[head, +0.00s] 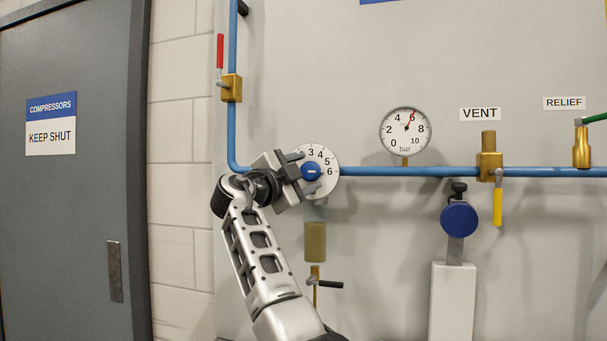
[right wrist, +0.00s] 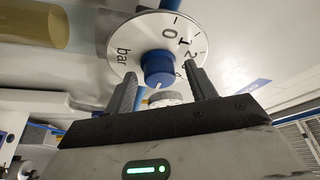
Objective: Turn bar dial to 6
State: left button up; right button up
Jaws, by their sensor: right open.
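The bar dial (head: 329,163) is a white disc on the wall panel, with 3 to 6 showing in the head view. Its blue knob (head: 311,171) is at the centre. In the right wrist view the dial (right wrist: 125,35) shows "bar", 0, 1 and 2, and the knob (right wrist: 157,66) sits between the spread fingertips. A short white mark shows on the knob; I cannot tell which number it points at. My right gripper (right wrist: 163,82) is open around the knob, with a gap on each side. My left gripper is not in view.
A round gauge (head: 405,148) right of the dial has its red needle near 6. A blue pipe (head: 370,171) runs along the panel past the VENT valve (head: 489,160) and RELIEF valve (head: 581,150). A grey door (head: 75,200) stands left.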

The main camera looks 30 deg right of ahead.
jog(key=shift+s+a+f, duration=0.1)
jog(key=shift+a+f, duration=0.15)
jog(key=shift+a, duration=0.2)
pick_arm(q)
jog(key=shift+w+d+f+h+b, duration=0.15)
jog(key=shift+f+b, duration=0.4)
jog(key=shift+b, duration=0.7)
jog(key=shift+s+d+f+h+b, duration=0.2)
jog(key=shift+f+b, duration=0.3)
jog(key=shift+b, duration=0.7)
pick_arm(e)
jog(key=v, duration=1.4)
jog(key=shift+a, duration=0.35)
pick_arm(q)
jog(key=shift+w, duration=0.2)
pick_arm(e)
jog(key=shift+s, duration=0.15)
